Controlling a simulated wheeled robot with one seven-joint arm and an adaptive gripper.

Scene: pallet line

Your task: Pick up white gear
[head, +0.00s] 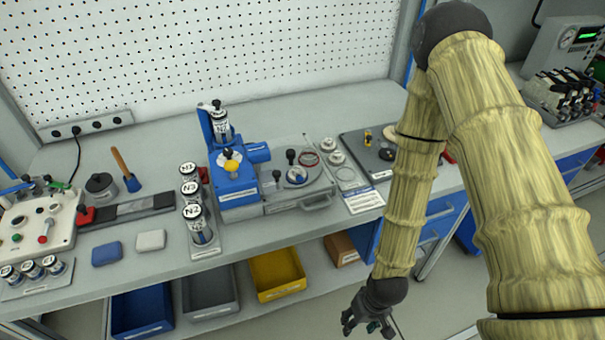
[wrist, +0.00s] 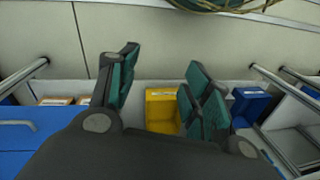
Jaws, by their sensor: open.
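I cannot make out a white gear for certain in either view. Small pale round parts (head: 328,144) sit on a light tray right of the blue machine, too small to identify as gears. My gripper (head: 367,328) hangs at the bottom of the head view, in front of the bench and below its top, well apart from those parts. In the wrist view my gripper (wrist: 163,78) has its teal-padded fingers spread wide with nothing between them. Part of the bench's right side is hidden behind my arm.
The blue machine (head: 234,178) stands mid-bench beside several labelled canisters (head: 200,228). Yellow (head: 277,274), grey (head: 209,291) and blue (head: 143,309) bins sit on the lower shelf. Blue drawers (head: 440,212) are under the bench's right side. A dark plate (head: 372,158) lies near my arm.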

